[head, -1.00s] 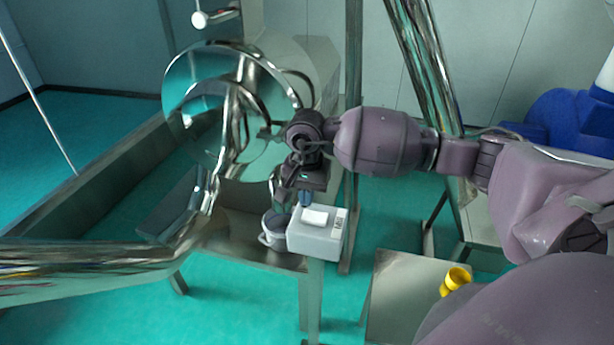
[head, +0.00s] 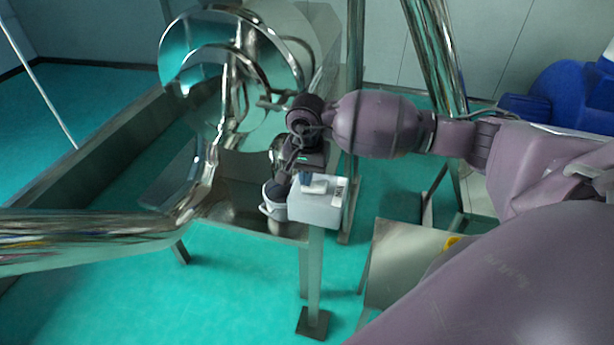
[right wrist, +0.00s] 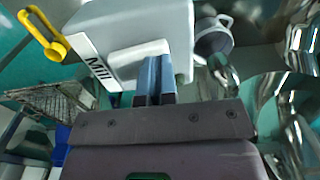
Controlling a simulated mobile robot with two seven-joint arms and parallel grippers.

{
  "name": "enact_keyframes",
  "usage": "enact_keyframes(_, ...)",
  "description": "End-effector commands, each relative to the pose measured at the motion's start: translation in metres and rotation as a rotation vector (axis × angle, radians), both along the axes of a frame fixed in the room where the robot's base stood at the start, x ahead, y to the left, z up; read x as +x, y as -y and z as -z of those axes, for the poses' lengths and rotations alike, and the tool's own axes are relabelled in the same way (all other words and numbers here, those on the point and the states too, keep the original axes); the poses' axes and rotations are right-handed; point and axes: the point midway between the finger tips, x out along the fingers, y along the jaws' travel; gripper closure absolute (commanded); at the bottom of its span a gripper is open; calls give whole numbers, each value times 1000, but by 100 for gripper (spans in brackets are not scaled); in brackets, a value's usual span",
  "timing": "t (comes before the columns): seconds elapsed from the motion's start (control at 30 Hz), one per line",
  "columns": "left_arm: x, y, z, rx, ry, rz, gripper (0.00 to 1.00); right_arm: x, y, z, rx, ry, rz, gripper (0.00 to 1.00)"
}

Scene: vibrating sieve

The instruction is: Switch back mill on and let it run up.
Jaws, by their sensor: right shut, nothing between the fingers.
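The mill's switch box (head: 320,208) is a pale grey box on a post with a raised white button (head: 314,187) on top. It shows in the right wrist view (right wrist: 128,22) with the label "Mill" on its side. My right gripper (head: 306,180) is shut and empty, its blue fingertips at the button's edge. In the right wrist view its fingers (right wrist: 155,75) overlap the box's top face; whether they touch the button I cannot tell. A shiny metal machine (head: 235,75) stands behind; whether it runs I cannot tell. My left gripper is out of view.
A grey bucket (head: 272,205) stands just left of the switch box. A thick shiny pipe (head: 90,240) crosses the left foreground. Green floor (head: 200,300) is open in front.

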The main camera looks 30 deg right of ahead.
Motion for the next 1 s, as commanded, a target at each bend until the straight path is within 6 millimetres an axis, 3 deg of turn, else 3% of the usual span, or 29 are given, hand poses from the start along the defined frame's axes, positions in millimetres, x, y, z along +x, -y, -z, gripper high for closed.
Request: enact_keyframes(1.0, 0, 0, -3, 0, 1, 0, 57, -12, 10, -6, -3, -3, 1, 100)
